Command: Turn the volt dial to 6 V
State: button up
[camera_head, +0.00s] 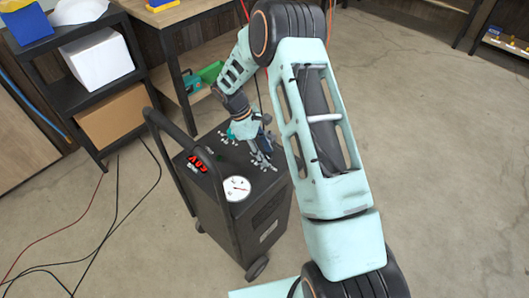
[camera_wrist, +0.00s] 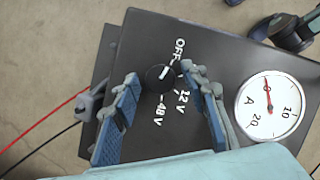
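The volt dial (camera_wrist: 158,80) is a round black knob on the black top of the wheeled cart (camera_head: 226,213). Its white mark points up and right, toward the OFF label. Labels 12 V and 48 V show around it; a 6 V label is not readable, with one finger covering part of the ring. My gripper (camera_wrist: 160,76) is open, its two blue-grey fingers on either side of the knob; whether they touch it I cannot tell. In the head view, my gripper (camera_head: 262,153) is low over the cart's top, hiding the dial.
A round white ammeter (camera_wrist: 268,106) lies right of the dial, its red needle near 0. A red display (camera_head: 196,163) glows on the cart's top near its handle (camera_head: 174,122). A black shelf (camera_head: 80,85) stands left; open floor lies right.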

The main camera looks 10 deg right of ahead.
jog(key=c, duration=0.9)
jog(key=shift+c, duration=0.2)
jog(key=shift+m, duration=0.4)
jog(key=m, duration=0.1)
jog(key=m+g+y+b, duration=0.1)
jog(key=m, duration=0.1)
jog(key=shift+w+f+m+b, duration=0.1)
jog(key=shift+w+m+b, duration=0.05)
jog(key=shift+m+b, duration=0.15)
jog(key=m+y, duration=0.1)
jog(key=m, duration=0.1)
jog(key=m+g+y+b, duration=0.1)
jog(key=m, duration=0.2)
jog(key=shift+d, duration=0.15)
jog(key=shift+m, duration=0.3)
jog(key=o, duration=1.1)
